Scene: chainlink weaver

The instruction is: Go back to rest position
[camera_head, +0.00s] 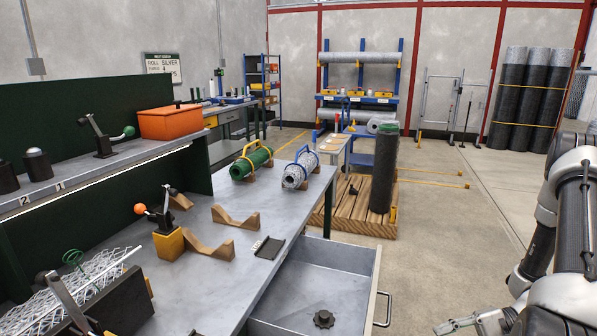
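My arm comes in at the right edge and reaches down to the bottom edge. What looks like the tip of my gripper (458,323) shows low at the bottom right, over the bare floor and to the right of the open drawer. Most of it is cut off or hidden by my arm, so I cannot tell whether it is open or shut. I see nothing held in the part that shows.
A grey workbench (215,262) fills the left, with a green roll (251,164) and a silver mesh roll (300,171) on it. Its drawer (372,265) stands open towards my arm. A pallet (350,215) holds an upright dark roll (383,172). The floor (445,230) between is clear.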

